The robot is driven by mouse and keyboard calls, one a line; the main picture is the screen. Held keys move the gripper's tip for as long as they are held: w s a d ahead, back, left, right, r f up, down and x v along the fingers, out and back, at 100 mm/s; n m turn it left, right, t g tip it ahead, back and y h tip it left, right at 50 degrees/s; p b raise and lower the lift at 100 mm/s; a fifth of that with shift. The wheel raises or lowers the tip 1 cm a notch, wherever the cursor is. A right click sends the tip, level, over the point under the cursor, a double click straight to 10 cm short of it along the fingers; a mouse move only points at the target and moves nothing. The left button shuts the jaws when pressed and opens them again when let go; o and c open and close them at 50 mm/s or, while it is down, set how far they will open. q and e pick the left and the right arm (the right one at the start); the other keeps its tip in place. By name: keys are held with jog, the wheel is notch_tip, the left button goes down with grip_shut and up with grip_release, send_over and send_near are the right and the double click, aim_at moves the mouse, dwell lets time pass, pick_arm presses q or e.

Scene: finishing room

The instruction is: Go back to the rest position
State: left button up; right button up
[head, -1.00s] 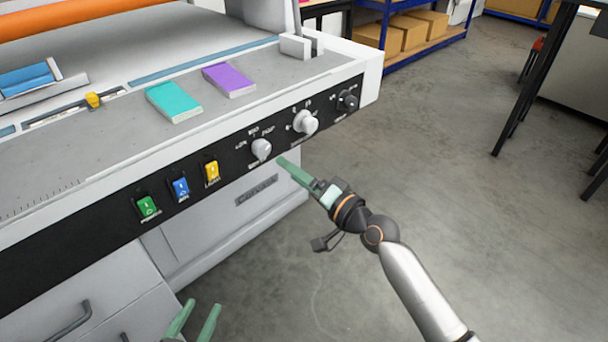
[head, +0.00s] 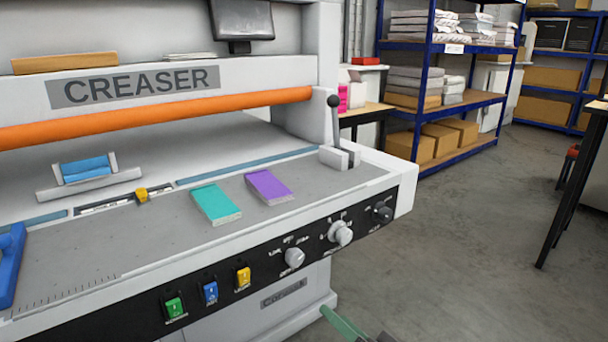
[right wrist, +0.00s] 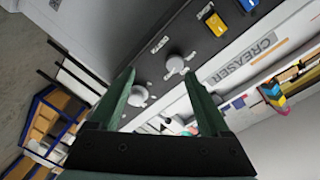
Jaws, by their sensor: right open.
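My right gripper (head: 345,325) shows only in part at the bottom edge of the head view, its green fingers in front of the creaser (head: 130,88). In the right wrist view my right gripper (right wrist: 158,78) is open with nothing between its fingers. The creaser's dark control panel lies beyond the fingertips, with a light knob (right wrist: 138,96) and another knob (right wrist: 175,65) seen between them; the gap to the panel is hard to judge. My left gripper is in neither current view.
A teal pad (head: 215,204) and a purple pad (head: 268,188) lie on the creaser's grey bed. A black-knobbed lever (head: 335,125) stands at its right end. A blue shelving unit (head: 445,110) with boxes stands behind. The grey floor (head: 460,270) to the right is open.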

jog(key=s+d+f+n+g+h, duration=0.1)
jog(key=s+d+f+n+h, duration=0.3)
jog(key=s, duration=0.5)
jog(key=s+d+f+n+g+h, duration=0.1)
jog(key=s+d+f+n+h, duration=0.15)
jog(key=s+f, duration=0.55)
pick_arm(q)
jog(key=s+a+r+n+g+y+p, duration=0.1)
jog(key=s+r+p, duration=0.5)
jog(key=p, duration=1.4)
jog(key=shift+s+a+r+g+p, duration=0.35)
jog(key=shift+a+r+g, duration=0.2)
jog(key=shift+g, duration=0.65)
pick_arm(e)
jog(key=s+d+r+g, duration=0.2)
jog(key=s+r+g, duration=0.1)
jog(key=s+r, duration=0.3)
notch_tip(320, 180, up, 2)
jog(key=shift+s+r+m, duration=0.25)
jog(key=shift+s+m, duration=0.05)
jog(key=shift+m, duration=0.15)
